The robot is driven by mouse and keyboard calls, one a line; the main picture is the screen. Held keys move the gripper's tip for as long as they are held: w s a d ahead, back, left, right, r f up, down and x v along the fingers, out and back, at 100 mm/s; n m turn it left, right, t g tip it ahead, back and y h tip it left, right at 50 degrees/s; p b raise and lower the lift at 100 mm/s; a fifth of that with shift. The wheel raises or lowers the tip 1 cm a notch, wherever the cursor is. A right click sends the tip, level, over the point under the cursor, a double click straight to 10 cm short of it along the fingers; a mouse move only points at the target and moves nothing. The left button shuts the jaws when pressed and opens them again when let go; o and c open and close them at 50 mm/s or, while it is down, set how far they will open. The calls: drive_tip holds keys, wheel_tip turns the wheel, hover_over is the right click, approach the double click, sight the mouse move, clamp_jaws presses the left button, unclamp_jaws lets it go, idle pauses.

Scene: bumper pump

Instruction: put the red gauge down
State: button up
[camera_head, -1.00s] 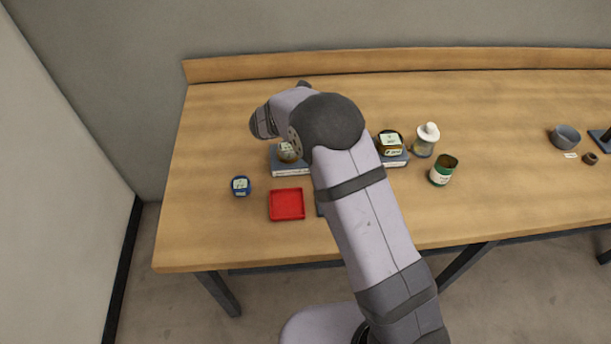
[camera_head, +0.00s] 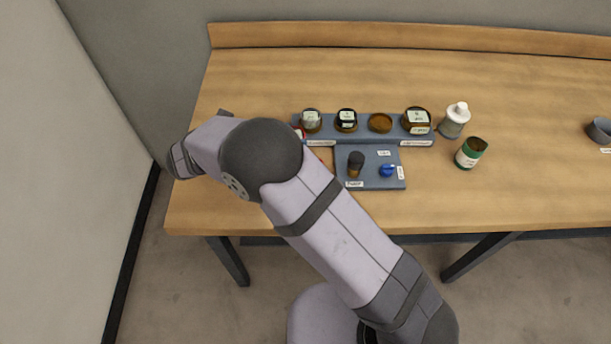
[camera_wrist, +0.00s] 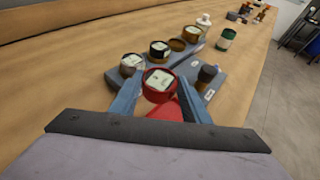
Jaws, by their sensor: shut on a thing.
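In the wrist view the red gauge (camera_wrist: 158,84), a round red body with a pale labelled face, sits between the two blue fingers of my gripper (camera_wrist: 157,80). My gripper is shut on it. The red tray (camera_wrist: 167,111) shows in part below and behind the gauge. In the head view my arm covers the gripper and most of the tray area. A small bit of red (camera_head: 301,132) shows beside the left end of the grey rack; I cannot tell whether it touches the rack.
The long grey rack (camera_head: 362,125) holds several round jars or gauges. In front of it a grey panel (camera_head: 371,181) carries a dark knob (camera_head: 355,162) and a blue knob (camera_head: 388,170). A white bottle (camera_head: 454,122) and green can (camera_head: 470,153) stand right. The table's back is clear.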

drive_tip(key=s+d+r+m+g+h, duration=0.1)
drive_tip(key=s+d+m+g, duration=0.1)
drive_tip(key=s+d, duration=0.1)
drive_tip(key=shift+s+a+f+p, duration=0.1)
drive_tip(key=shift+f+p, duration=0.6)
drive_tip(key=shift+f, duration=1.75)
drive_tip(key=shift+a+f+p, duration=0.1)
drive_tip(key=shift+f+p, duration=0.55)
drive_tip(key=shift+f, duration=1.8)
drive_tip(key=shift+f, duration=0.2)
drive_tip(key=o, duration=1.1)
drive_tip(key=shift+o, duration=0.3)
drive_tip(key=shift+r, duration=0.1)
drive_tip(key=shift+r, duration=0.15)
